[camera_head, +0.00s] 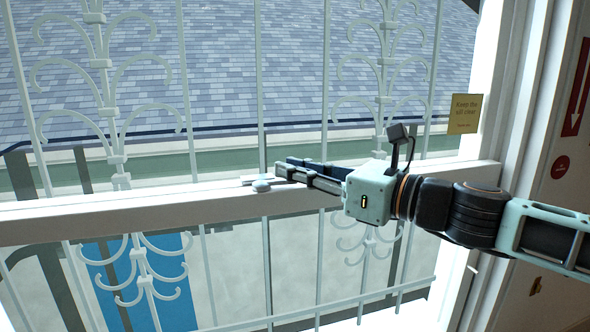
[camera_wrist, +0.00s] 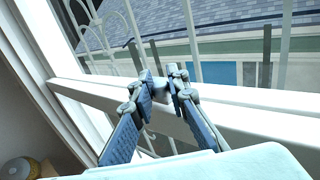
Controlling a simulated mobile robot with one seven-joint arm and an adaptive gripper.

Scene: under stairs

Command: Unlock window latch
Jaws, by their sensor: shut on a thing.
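The window latch (camera_head: 262,185) is a small pale piece on top of the white horizontal window rail (camera_head: 150,209), near the middle of the head view. My gripper (camera_head: 280,170) reaches in from the right, with its dark fingers low over the rail and the tips at the latch. In the wrist view, the fingertips of my gripper (camera_wrist: 166,77) come close together above the rail (camera_wrist: 110,96), shut on the latch. The part of the latch between the tips is mostly hidden, so its exact turn cannot be told.
White ornamental bars (camera_head: 187,90) stand behind the rail, above and below it. A yellow note (camera_head: 465,113) is on the right of the window, beside the white frame (camera_head: 497,80). A round object (camera_wrist: 20,168) lies at the lower left of the wrist view.

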